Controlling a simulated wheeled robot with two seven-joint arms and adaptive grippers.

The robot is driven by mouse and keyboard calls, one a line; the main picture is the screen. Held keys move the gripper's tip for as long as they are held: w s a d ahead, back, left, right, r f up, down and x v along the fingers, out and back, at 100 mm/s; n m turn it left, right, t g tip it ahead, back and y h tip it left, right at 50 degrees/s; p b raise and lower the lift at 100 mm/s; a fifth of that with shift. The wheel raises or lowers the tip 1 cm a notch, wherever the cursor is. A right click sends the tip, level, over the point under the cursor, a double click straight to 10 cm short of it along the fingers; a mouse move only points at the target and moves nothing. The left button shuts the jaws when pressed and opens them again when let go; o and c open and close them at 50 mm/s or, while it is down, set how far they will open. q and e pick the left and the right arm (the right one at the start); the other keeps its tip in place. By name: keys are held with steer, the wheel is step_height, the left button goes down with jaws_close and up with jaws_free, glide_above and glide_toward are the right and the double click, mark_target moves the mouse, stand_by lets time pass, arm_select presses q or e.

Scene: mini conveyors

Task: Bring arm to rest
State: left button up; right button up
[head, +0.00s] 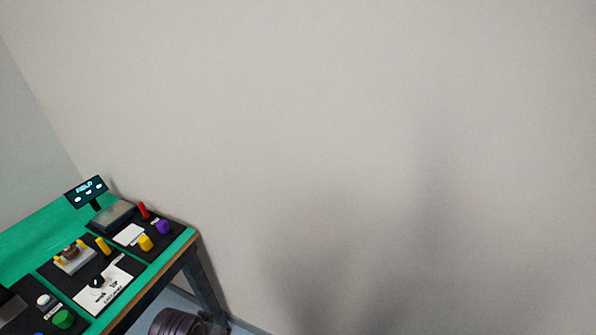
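Neither of my grippers shows in the head view.
A green-topped table (38,238) fills the lower left.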

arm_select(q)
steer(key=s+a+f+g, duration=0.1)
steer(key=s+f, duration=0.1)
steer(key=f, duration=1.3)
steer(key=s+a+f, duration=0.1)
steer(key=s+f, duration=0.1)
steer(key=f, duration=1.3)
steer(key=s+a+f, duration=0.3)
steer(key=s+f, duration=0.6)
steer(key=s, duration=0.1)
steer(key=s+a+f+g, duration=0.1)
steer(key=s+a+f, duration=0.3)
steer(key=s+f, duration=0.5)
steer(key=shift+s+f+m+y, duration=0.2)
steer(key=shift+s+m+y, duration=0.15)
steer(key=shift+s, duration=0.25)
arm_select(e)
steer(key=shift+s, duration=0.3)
